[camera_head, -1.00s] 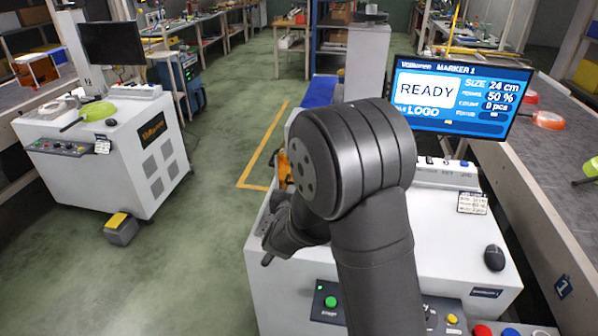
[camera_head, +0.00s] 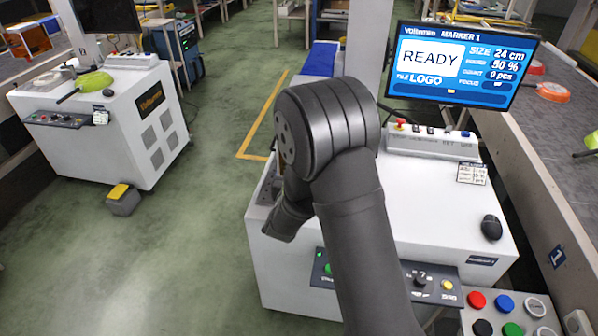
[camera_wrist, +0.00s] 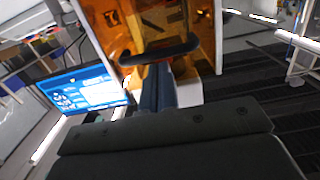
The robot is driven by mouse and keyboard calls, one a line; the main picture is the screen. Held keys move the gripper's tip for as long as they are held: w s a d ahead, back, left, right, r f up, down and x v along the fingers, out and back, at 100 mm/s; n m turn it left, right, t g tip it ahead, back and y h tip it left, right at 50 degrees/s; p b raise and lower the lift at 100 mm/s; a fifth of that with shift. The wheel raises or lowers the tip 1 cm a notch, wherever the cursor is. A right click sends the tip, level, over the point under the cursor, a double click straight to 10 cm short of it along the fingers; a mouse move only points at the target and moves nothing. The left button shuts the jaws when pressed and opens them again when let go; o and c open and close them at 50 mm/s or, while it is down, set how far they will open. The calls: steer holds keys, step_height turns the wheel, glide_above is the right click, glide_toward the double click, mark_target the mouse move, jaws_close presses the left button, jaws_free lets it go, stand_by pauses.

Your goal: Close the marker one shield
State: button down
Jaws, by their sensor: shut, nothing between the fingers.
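The marker one machine (camera_head: 420,205) is a white cabinet, and its monitor (camera_head: 460,65) reads MARKER 1 and READY. In the wrist view, orange see-through panels (camera_wrist: 118,42), which look like the shield, stand ahead of my gripper. A dark curved bar (camera_wrist: 160,52), probably the shield's handle, crosses in front of them. My gripper (camera_wrist: 157,88) is shut and empty, its fingers close to the bar; I cannot tell whether they touch. In the head view my arm hides the gripper and most of the shield area.
A control panel (camera_head: 417,279) with buttons lies on the machine's front. A mouse (camera_head: 491,228) and a switch box (camera_head: 432,143) sit on its top. A conveyor (camera_head: 560,125) runs along the right. Another white machine (camera_head: 105,140) stands left across open green floor (camera_head: 205,235).

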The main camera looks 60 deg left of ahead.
steer(key=s+d+r, duration=0.4)
steer(key=s+d, duration=0.3)
steer(key=shift+s+d+r, duration=0.2)
steer(key=shift+s+d, duration=0.05)
steer(key=w+a+f, duration=0.4)
steer(key=w+a, duration=0.3)
steer(key=shift+w+a+f, duration=0.3)
steer(key=shift+f, duration=0.05)
stand_by(0.3)
stand_by(0.4)
